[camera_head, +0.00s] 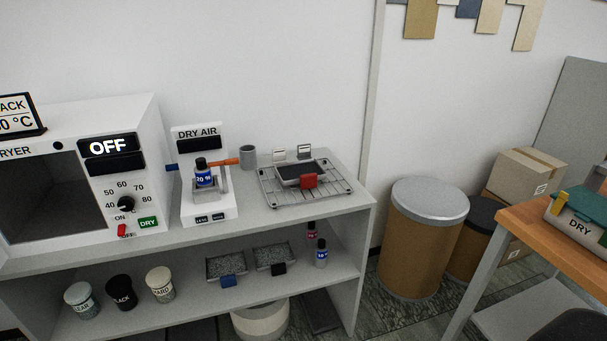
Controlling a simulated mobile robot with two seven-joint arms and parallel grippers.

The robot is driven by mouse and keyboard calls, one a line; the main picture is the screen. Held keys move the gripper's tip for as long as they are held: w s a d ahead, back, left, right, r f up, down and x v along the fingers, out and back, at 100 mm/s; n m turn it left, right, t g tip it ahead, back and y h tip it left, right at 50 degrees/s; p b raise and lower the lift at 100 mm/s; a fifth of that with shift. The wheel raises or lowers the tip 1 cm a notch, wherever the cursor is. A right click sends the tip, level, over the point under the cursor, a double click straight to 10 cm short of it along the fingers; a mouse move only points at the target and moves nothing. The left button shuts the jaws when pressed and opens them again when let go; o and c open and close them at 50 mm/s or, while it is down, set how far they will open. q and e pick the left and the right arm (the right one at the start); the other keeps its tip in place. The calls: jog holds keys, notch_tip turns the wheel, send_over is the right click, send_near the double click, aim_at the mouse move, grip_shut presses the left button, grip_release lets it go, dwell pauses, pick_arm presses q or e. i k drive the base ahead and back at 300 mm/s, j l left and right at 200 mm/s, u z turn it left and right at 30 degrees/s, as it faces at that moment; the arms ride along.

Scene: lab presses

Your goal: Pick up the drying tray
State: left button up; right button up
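A shallow dark tray (296,172) with a red handle block (308,181) at its front sits on a wire rack (335,195) on the right part of the grey bench top. Its inside looks dark. Two similar trays holding grey granules stand on the shelf below: one with a blue handle (228,281) and one with a black handle (278,269). The picture does not label which is the drying tray. Neither of my grippers is in view.
A white dryer (133,115) reading OFF stands left on the bench (262,222). Beside it are a DRY AIR unit (200,133) with a blue-labelled bottle (203,172) and a grey cup (248,156). Drums (425,240) and a wooden table (540,225) stand right.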

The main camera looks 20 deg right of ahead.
aim_at(302, 171)
jog(key=i+l, duration=0.15)
jog(key=l, duration=0.25)
jog(key=i+l, duration=0.15)
jog(key=l, duration=0.25)
jog(key=i+l, duration=0.15)
jog(key=l, duration=0.25)
jog(key=i+l, duration=0.15)
jog(key=l, duration=0.2)
jog(key=i+l, duration=0.15)
jog(key=l, duration=0.25)
jog(key=i+l+z, duration=0.1)
jog(key=l, duration=0.3)
